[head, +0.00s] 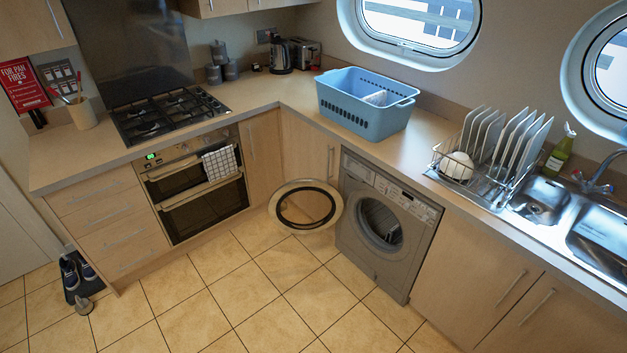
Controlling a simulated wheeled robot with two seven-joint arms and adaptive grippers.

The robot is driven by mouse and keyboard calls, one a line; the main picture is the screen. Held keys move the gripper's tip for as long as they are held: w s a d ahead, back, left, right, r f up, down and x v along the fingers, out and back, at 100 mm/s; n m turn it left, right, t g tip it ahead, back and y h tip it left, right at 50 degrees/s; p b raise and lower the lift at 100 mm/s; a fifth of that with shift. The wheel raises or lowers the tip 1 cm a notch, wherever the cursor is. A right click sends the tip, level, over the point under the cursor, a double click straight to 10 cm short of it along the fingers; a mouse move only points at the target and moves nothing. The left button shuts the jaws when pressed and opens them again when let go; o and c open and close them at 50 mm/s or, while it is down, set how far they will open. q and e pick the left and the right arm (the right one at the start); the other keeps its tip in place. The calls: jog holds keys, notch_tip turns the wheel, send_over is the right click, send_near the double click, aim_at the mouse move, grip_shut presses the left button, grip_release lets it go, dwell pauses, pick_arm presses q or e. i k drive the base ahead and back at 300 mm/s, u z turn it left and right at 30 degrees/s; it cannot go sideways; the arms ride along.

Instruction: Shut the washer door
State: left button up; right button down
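The grey washer (347,241) stands under the worktop, right of the kitchen's corner. Its round door (335,209) is wide open, swung out to the left of the machine. The door is a pale ring with a dark rim and a see-through middle, above the tiled floor. The drum opening (380,222) faces the room uncovered, and the drum inside looks dark. The control panel (391,188) runs along the washer's top front. Neither of my grippers shows in the head view.
A blue basket (366,117) sits on the worktop above the washer. A dish rack (470,189) with plates stands to its right. An oven (206,212) is at the left. Shoes (79,275) lie at the lower left. The tiled floor (250,300) before the washer is clear.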

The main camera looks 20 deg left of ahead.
aim_at(276, 204)
jog(key=z, duration=0.15)
jog(key=i, duration=1.2)
jog(key=u, duration=0.6)
jog(key=i, duration=0.8)
jog(key=u, duration=0.8)
